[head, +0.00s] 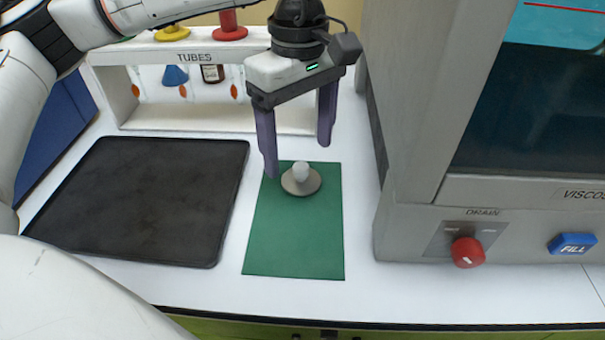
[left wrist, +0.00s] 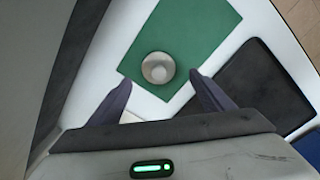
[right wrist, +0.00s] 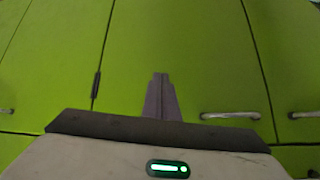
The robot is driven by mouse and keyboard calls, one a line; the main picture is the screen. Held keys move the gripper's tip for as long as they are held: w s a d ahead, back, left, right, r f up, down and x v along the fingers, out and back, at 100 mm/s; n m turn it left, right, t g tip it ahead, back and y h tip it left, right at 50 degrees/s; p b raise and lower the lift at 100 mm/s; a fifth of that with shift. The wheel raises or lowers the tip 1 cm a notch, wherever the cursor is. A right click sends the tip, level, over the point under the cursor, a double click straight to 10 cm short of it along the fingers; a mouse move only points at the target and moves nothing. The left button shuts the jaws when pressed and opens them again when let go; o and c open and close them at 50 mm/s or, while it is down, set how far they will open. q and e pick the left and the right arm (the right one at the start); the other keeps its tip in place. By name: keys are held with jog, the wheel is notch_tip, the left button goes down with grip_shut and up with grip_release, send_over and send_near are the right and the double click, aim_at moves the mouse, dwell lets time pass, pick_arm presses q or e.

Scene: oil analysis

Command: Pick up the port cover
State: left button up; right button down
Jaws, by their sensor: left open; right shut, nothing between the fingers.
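The port cover (head: 301,183) is a round grey disc with a pale knob on top. It lies flat near the far end of the green mat (head: 294,240). My left gripper (head: 298,160) is open and points down above the far end of the mat, with nothing between its fingers. In the left wrist view the port cover (left wrist: 158,68) shows beyond and between the two fingertips (left wrist: 160,82), apart from them. My right gripper (right wrist: 161,80) is shut and empty in front of green cabinet doors, away from the cover.
A black tray (head: 140,200) lies left of the mat. A white rack labelled TUBES (head: 200,118) stands behind. The grey machine (head: 420,230) with a red drain knob (head: 467,252) and blue FILL button (head: 572,243) stands close on the right. White counter shows in front.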

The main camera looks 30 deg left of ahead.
aim_at(301, 166)
pick_arm(q)
notch_tip(301, 166, down, 5)
jog(key=shift+w+f, duration=0.1)
jog(key=shift+w, duration=0.05)
jog(key=shift+c, duration=0.3)
jog(key=c, duration=1.1)
